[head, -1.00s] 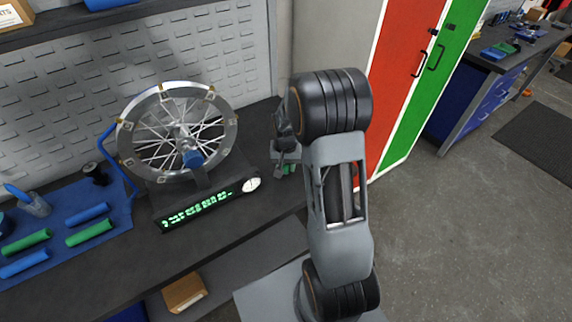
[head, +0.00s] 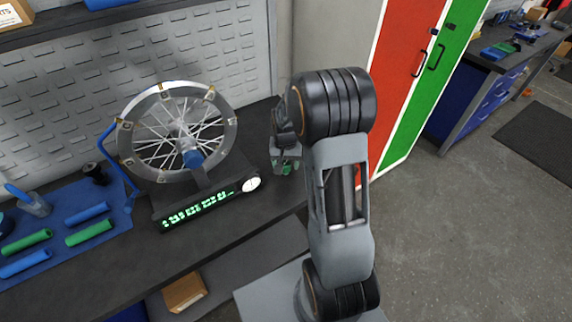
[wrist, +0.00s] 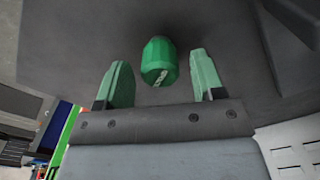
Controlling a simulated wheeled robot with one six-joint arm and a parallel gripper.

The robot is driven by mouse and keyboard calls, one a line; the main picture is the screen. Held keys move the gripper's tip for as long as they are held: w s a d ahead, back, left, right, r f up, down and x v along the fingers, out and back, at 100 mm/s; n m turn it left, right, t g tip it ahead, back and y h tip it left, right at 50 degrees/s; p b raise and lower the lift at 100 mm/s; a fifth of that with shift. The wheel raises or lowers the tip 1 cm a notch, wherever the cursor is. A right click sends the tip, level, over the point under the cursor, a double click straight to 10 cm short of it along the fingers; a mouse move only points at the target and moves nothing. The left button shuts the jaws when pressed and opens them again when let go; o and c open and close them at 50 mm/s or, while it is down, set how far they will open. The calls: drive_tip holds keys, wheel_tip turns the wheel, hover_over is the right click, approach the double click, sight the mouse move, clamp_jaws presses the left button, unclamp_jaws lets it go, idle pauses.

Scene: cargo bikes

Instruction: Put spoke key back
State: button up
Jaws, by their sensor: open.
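A small green piece with a pale slot in its end, seemingly the spoke key (wrist: 159,61), shows in the wrist view against the dark bench top. It lies between my gripper's two pale green fingers, with a gap on each side. My gripper (wrist: 157,75) is open, and neither finger appears to touch the piece. In the head view my gripper (head: 285,164) hangs at the right end of the bench, right of the wheel stand, with the green piece (head: 287,170) just showing at its fingertips. My own arm hides part of that area.
A spoked wheel (head: 124,141) stands in a truing stand with a lit green display (head: 197,210) left of my gripper. A blue mat (head: 117,218) holds green and blue rolls. Red (head: 400,65) and green cabinet doors stand to the right. The bench's front edge is close.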

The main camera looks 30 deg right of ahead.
sight(286, 163)
wheel_tip(286, 163, up, 10)
drive_tip(key=s+a+r+n+t, duration=0.2)
drive_tip(key=s+a+r, duration=0.1)
drive_tip(key=s, duration=0.5)
drive_tip(key=s+a+r+n+t, duration=0.2)
drive_tip(key=s+a+r+n, duration=0.1)
drive_tip(key=s+a, duration=0.3)
drive_tip(key=shift+s+r, duration=0.4)
drive_tip(key=shift+s, duration=0.6)
drive_tip(key=shift+a, duration=0.1)
